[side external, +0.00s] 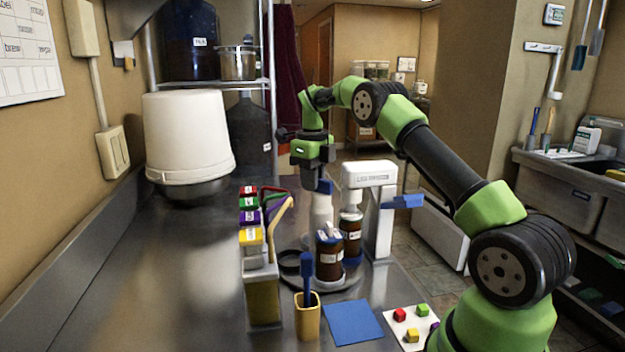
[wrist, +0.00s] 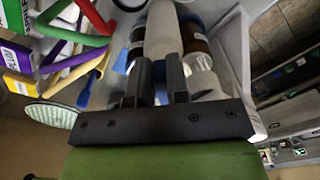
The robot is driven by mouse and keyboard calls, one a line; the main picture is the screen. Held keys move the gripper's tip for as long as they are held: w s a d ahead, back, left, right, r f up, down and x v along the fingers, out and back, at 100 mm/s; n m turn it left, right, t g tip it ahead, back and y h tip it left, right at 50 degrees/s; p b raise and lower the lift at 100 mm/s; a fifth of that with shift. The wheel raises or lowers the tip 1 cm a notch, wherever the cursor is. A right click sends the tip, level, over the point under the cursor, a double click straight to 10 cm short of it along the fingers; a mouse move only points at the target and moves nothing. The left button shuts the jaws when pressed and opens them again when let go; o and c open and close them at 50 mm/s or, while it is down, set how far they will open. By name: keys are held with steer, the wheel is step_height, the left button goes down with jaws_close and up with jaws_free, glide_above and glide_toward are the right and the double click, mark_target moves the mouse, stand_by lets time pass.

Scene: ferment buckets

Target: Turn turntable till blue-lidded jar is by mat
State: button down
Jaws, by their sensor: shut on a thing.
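The turntable (side external: 292,284) is a low grey disc at the middle of the steel counter, partly hidden. A brown jar with a white label (side external: 329,262) stands at its front. A second brown jar (side external: 351,232) stands behind it to the right and shows in the wrist view (wrist: 195,42). I cannot tell which jar has the blue lid. The blue mat (side external: 353,323) lies in front of the turntable.
A white dispenser-like stand (side external: 380,225) with a blue lever is close on the right. A yellow cup (side external: 307,318) with a blue brush stands front left of the turntable. Coloured labelled holders (side external: 249,217) stand left. A white card with coloured cubes (side external: 410,325) lies right of the mat.

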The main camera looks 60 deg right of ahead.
steer(key=c, duration=1.1)
jaws_free()
